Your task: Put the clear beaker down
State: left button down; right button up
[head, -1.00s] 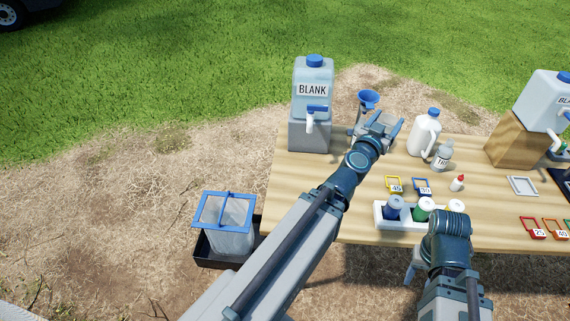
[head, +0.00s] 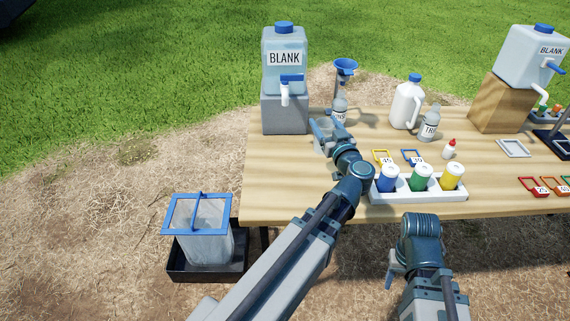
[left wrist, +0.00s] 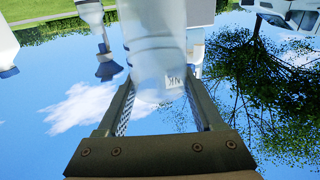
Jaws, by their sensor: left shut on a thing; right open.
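The clear beaker (left wrist: 158,55) is between the fingers of my left gripper (left wrist: 160,105) in the left wrist view, which looks upside down.
A BLANK jug (head: 285,60) with a tap stands on a grey block (head: 285,112). A blue funnel (head: 345,67), clear bottle (head: 339,108) and white jug (head: 406,103) are behind. A white rack (head: 415,193) holds three coloured bottles. The table's left front is clear.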

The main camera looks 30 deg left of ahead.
aim_at(319, 151)
pick_arm(q)
jog(key=f, duration=0.1)
jog(key=s+f+n+g+y+b, duration=0.1)
jog(key=f, duration=0.1)
jog(key=shift+a+g+b, duration=0.2)
jog(key=shift+g+b, duration=0.1)
jog(key=shift+s+f+n+y, duration=0.25)
jog(key=shift+s+n+y, duration=0.05)
jog(key=w+a+b, duration=0.1)
jog(key=w+a, duration=0.1)
jog(key=a, duration=0.5)
jog(key=w+a+f, duration=0.1)
jog(key=w+a, duration=0.2)
jog(key=a, duration=0.5)
jog(key=shift+w+f+b, duration=0.2)
jog(key=shift+w+b, duration=0.1)
jog(key=shift+b, duration=0.1)
pick_arm(e)
notch_tip(319, 151, down, 5)
jog(key=shift+r, duration=0.1)
pick_arm(q)
jog(key=shift+a+f, duration=0.1)
notch_tip(319, 151, down, 3)
jog(key=b, duration=0.3)
jog(key=shift+f, duration=0.15)
pick_arm(e)
notch_tip(319, 151, down, 4)
jog(key=shift+r, duration=0.25)
